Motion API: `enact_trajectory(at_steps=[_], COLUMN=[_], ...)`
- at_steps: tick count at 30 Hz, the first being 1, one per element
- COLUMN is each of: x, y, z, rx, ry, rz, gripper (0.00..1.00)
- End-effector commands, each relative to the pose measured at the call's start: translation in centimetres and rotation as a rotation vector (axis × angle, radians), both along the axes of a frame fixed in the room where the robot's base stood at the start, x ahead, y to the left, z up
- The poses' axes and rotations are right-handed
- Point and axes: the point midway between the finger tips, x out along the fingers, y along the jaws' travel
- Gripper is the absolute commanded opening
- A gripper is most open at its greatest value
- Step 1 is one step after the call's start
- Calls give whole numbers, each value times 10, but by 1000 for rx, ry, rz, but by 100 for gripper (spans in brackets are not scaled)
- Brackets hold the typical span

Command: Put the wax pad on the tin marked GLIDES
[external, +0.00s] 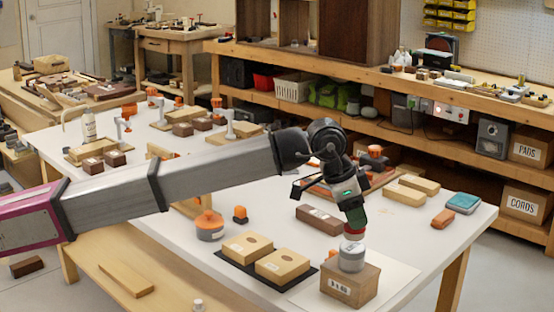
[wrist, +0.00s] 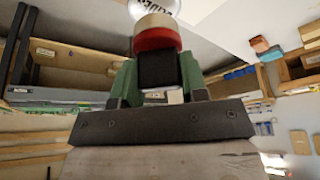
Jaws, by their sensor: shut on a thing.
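My gripper (external: 354,220) points down over the wooden box at the right front of the table. Its green fingers are shut on the dark grip of the wax pad (external: 355,233), which has a red band and a pale underside. In the wrist view the pad (wrist: 155,38) sits between the fingers (wrist: 157,85). The pale round tin (external: 351,259) stands on the box, directly under the pad. The tin also shows at the top of the wrist view (wrist: 158,9), with part of a dark-lettered label. The pad is at the tin's top; I cannot tell whether they touch.
The tin's wooden box (external: 350,286) stands on a pale sheet. Two wooden blocks (external: 282,265) lie on a dark mat to the left. A grey tin with an orange top (external: 209,226) is farther left. An orange block (external: 443,219) and a blue-grey case (external: 464,203) lie right.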

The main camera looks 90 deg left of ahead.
Motion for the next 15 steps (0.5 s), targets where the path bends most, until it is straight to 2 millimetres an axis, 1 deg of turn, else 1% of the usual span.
enact_trajectory(at_steps=[1, 4, 15], x=[-1, -1, 0], y=[0, 0, 0], z=[-10, -20, -23], rx=[0, 0, 0], ry=[2, 1, 0], rz=[0, 0, 0], gripper=[17, 17, 17])
